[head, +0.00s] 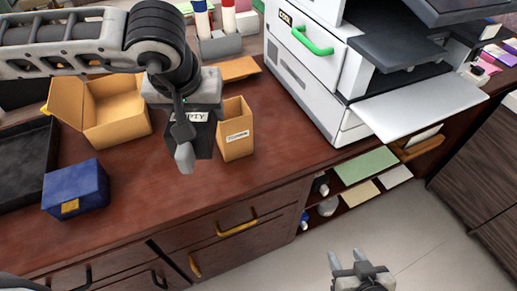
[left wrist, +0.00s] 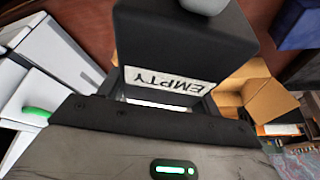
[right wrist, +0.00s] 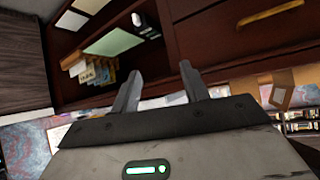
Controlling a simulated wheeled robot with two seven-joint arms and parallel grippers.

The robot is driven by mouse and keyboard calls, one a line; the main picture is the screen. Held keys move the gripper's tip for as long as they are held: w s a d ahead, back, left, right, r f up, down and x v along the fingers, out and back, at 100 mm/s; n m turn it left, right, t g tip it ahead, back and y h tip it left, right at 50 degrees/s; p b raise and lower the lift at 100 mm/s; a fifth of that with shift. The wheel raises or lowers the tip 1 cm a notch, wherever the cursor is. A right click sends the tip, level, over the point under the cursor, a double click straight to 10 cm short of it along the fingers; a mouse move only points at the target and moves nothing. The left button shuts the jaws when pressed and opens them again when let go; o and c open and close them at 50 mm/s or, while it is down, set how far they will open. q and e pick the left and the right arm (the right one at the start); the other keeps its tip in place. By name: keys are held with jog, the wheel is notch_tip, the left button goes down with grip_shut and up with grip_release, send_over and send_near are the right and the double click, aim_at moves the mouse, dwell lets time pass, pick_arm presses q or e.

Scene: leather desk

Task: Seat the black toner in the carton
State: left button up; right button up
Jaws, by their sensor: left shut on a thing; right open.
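A black toner (head: 205,143) with a white EMPTY label is held by my left gripper (head: 184,140), which is shut on it above the desk. In the left wrist view the toner (left wrist: 185,35) fills the top middle, its label upside down. A narrow tan carton (head: 235,132) with a small label stands just right of the toner, partly hidden by it. A wider tan carton (head: 118,115) with open flaps stands to the left. Whether the toner touches the narrow carton cannot be told. My right gripper (head: 358,262) is open and empty, low in front of the desk.
A blue box (head: 75,190) sits at the desk's front left, beside a black tray (head: 25,165). A white printer (head: 325,70) with a green handle stands right of the cartons. Behind are markers in a grey holder (head: 220,45). The desk front middle is clear.

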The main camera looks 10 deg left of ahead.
pick_arm(q)
jog(key=w+d+r+n+y+b, duration=0.2)
jog(key=d+r+n+b, duration=0.35)
jog(key=d+r, duration=0.35)
jog(key=w+a+f+p, duration=0.2)
jog(key=w+a+f, duration=0.5)
jog(key=w+f, duration=0.4)
jog(key=shift+w+a+f+g, duration=0.25)
jog(key=shift+f+g, duration=0.15)
jog(key=shift+f, duration=0.55)
pick_arm(e)
jog(key=shift+w+a+f, duration=0.2)
jog(key=shift+f, duration=0.2)
jog(key=shift+w+a+f, duration=0.15)
jog(key=shift+w+f, duration=0.05)
jog(key=shift+f, duration=0.15)
pick_arm(q)
jog(key=shift+m, duration=0.25)
